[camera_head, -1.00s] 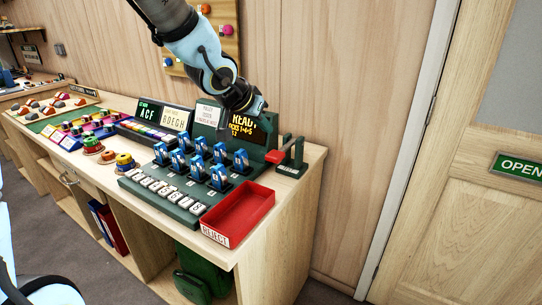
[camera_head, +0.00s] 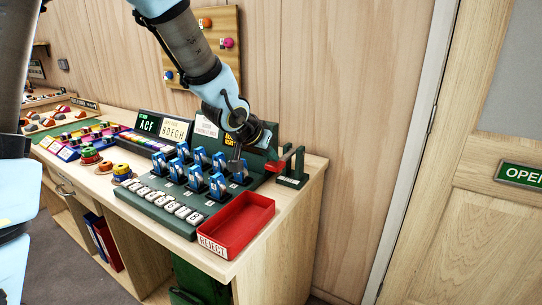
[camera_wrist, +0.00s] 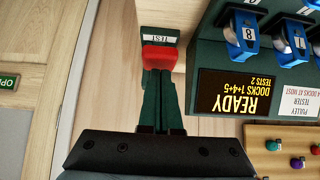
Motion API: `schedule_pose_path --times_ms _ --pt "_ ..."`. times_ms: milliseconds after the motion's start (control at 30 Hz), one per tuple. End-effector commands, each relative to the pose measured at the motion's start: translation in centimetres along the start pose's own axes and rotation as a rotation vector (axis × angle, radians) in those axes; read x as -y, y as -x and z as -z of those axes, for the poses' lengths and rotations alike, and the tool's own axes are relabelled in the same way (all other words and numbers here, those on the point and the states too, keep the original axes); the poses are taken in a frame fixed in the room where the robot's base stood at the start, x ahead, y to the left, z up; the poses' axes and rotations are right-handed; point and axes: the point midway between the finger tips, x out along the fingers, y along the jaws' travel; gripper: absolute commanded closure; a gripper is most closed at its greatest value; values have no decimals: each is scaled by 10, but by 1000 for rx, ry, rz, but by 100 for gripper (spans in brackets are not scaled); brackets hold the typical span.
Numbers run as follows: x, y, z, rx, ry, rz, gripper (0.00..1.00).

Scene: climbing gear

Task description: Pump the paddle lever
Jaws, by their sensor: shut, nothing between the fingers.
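The paddle lever (camera_head: 279,166) has a red handle on a dark green stand at the right end of the tester. In the wrist view its red paddle (camera_wrist: 160,58) is near the top centre, beside a white TEST label (camera_wrist: 162,38).
Several blue pulleys (camera_head: 196,178) stand in the tester's docks, left of and below my gripper. A red REJECT tray (camera_head: 240,222) lies in front. A wooden wall and a peg board (camera_head: 203,45) stand behind. The bench top is bare right of the lever.

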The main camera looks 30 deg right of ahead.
Motion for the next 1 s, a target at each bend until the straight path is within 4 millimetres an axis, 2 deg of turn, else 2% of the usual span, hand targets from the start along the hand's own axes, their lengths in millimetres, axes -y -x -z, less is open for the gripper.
schedule_pose_path --times_ms 1000 --pt "0 -32 -40 -312 1 0 100"
